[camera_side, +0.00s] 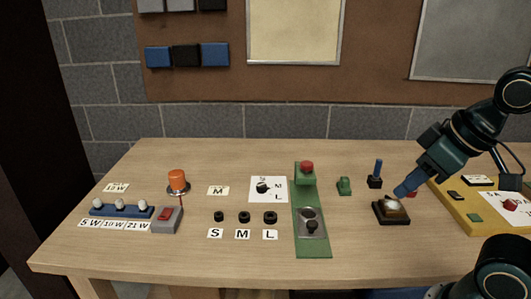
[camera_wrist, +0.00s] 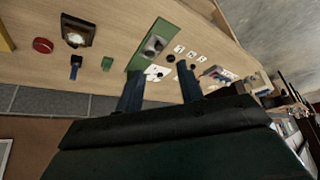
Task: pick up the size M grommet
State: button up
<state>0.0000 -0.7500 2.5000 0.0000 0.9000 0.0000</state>
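The size M grommet (camera_side: 244,217) is a small black ring lying flat on the table. It is the middle one of three, behind the card marked M (camera_side: 242,234). The smaller S grommet (camera_side: 219,216) is to its left and the larger L grommet (camera_side: 270,217) to its right. In the wrist view the dark grommets are tiny, near the right fingertip. My gripper (camera_side: 402,190) is far to the right of them, above the table near a black box with a pale dome. In the wrist view my gripper (camera_wrist: 158,68) has its two fingers apart, with nothing held.
A green board (camera_side: 311,240) with a red button stands between the grommets and my gripper. A black domed box (camera_side: 391,219), a blue-handled switch (camera_side: 376,180) and a yellow board (camera_side: 455,208) are on the right. An orange lamp (camera_side: 177,180) stands left. Bare table lies in front.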

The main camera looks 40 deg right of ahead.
dwell(0.4)
jog(key=o, duration=0.4)
